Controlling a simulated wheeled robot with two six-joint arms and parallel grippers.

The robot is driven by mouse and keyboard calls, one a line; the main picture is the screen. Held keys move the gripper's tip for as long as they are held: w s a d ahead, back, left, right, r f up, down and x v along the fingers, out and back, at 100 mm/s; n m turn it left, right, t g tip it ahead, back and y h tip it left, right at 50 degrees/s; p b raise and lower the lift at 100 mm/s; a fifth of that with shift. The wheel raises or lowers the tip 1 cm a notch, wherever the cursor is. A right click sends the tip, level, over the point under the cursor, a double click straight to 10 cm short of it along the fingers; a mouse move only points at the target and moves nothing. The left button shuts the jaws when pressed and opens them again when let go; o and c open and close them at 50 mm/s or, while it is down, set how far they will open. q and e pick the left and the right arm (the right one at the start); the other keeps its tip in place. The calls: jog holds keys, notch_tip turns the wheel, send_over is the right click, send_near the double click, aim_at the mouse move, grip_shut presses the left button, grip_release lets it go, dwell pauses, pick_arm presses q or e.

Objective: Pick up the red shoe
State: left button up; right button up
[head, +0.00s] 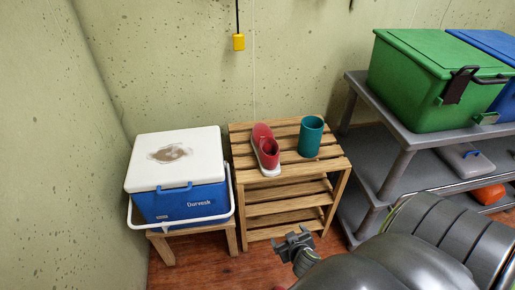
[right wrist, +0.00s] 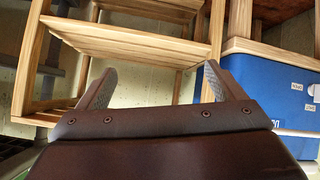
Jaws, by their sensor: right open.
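The red shoe (head: 265,150) has a white sole and stands on the slatted top of a wooden shoe rack (head: 285,208), left of a teal cup (head: 311,137). My right gripper (head: 292,242) is in front of the rack, low near its lower shelves and well below the shoe. In the right wrist view, its two fingers (right wrist: 156,82) are spread apart with nothing between them. The rack (right wrist: 130,45) shows beyond them there; the shoe is not in that view. My left gripper is in neither view.
A blue and white cooler (head: 180,203) sits on a wooden stool (head: 163,249) left of the rack. A grey shelf (head: 395,165) with a green bin (head: 425,85) and a blue bin (head: 485,45) stands right. A yellow box (head: 239,42) hangs above on a cord.

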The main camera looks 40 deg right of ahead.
jog(key=w+d+r+m+t+h+b, duration=0.1)
jog(key=w+r+m+t+h+b, duration=0.1)
jog(key=w+r+t+b, duration=0.45)
jog(key=m+h+b, duration=0.1)
jog(key=h+b, duration=0.1)
jog(key=b, duration=0.1)
send_near(273, 165)
jog(key=x, duration=0.9)
jog(key=shift+r, duration=0.15)
jog(key=shift+x, duration=0.85)
jog(key=x, duration=0.4)
jog(key=shift+w, duration=0.15)
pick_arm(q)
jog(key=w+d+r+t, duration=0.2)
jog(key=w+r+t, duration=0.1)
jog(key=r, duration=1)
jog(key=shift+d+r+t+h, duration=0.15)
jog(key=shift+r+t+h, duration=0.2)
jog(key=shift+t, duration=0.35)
